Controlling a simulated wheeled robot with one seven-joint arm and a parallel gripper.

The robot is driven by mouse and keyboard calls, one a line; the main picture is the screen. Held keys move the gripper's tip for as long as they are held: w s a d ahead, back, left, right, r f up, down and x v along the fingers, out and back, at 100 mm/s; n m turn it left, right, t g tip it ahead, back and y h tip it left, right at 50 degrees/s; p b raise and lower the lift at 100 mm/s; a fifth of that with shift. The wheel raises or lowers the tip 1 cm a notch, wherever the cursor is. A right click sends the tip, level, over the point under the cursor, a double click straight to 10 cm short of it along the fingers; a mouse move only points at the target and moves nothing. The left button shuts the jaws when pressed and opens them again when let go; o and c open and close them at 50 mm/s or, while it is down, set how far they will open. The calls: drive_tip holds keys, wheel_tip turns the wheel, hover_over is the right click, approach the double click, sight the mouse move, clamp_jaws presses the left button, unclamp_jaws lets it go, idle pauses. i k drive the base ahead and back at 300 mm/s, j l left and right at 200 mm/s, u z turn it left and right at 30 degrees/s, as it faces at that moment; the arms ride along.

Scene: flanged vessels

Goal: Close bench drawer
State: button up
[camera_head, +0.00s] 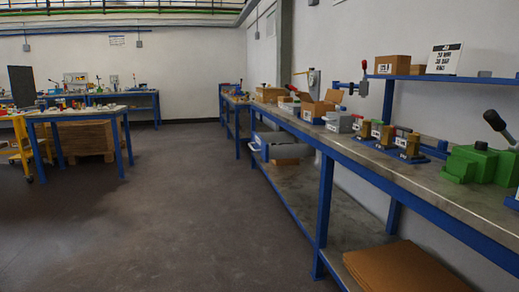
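A grey bench drawer (267,144) shows under the long workbench (390,172) on the right, some way ahead of me. It appears to stick out past the bench's front edge into the aisle, so it looks open. A light handle (254,146) is on its left-facing front. I cannot tell how far it is pulled out or what is in it. My gripper and arm are not in view.
Blue bench legs (323,215) and a lower shelf (345,215) line the right. A brown box (287,161) is below the drawer. A table (80,115) and yellow cart (22,150) stand left. The floor (180,215) between is clear.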

sight(262, 142)
drive_tip(key=i+j, duration=0.1)
drive_tip(key=i, duration=0.4)
drive_tip(key=i+j+z, duration=0.1)
drive_tip(key=i, duration=0.35)
drive_tip(key=i+j, duration=0.15)
drive_tip(key=i, duration=0.35)
drive_tip(key=i+j, duration=0.15)
drive_tip(key=i, duration=0.35)
drive_tip(key=i+j+z, duration=0.1)
drive_tip(key=i, duration=0.35)
drive_tip(key=i+j, duration=0.25)
drive_tip(key=i, duration=0.25)
drive_tip(key=i+j+z, duration=0.1)
drive_tip(key=i, duration=0.35)
drive_tip(key=i+j, duration=0.3)
drive_tip(key=i, duration=0.2)
